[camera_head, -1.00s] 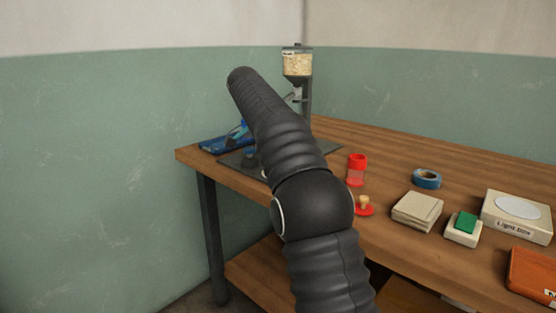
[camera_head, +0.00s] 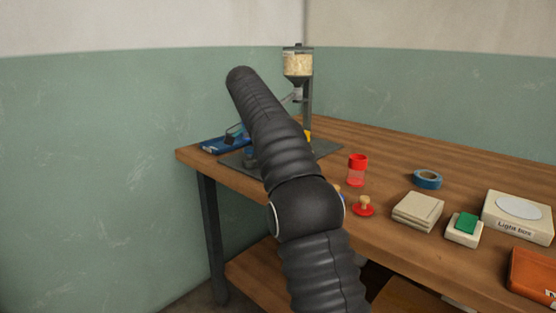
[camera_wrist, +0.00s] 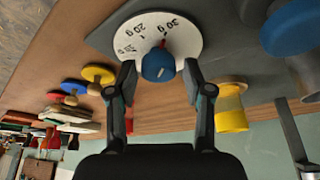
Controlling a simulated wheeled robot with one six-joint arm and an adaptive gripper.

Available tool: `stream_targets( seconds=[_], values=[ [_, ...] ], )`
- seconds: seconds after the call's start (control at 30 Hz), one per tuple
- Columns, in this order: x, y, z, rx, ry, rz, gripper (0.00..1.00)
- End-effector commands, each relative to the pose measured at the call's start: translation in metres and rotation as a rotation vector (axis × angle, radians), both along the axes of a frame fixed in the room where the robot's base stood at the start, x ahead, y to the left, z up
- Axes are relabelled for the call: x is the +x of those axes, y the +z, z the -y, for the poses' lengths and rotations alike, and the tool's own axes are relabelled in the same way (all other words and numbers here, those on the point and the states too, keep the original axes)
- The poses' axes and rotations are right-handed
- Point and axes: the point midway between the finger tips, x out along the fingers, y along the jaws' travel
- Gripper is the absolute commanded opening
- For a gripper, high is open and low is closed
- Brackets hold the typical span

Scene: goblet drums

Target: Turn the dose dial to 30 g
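The dose dial (camera_wrist: 178,42) is a white disc in the wrist view, with "30 g" at upper right, "20 g" left of it and a less legible mark further left. Its blue knob (camera_wrist: 158,67) is in the middle; a small red pointer at the knob's edge lies near the 20 g and 30 g marks, its exact reading unclear. My gripper (camera_wrist: 160,68) is open, one finger on each side of the knob, with visible gaps. In the head view my arm hides the gripper and dial; the dispenser's hopper (camera_head: 297,66) shows behind it.
A yellow cup-like object (camera_wrist: 231,106) and large blue parts (camera_wrist: 290,27) are right of the gripper in the wrist view.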

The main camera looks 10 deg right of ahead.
Motion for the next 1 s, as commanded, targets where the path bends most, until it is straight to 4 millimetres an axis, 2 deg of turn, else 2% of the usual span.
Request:
stream_targets(
  seconds=[0.57,1.0],
  values=[
    [-0.0014,0.0000,0.0004,0.000,0.040,-0.003,0.60],
    [-0.0040,0.0003,0.0015,-0.001,0.471,-0.002,0.60]
  ],
)
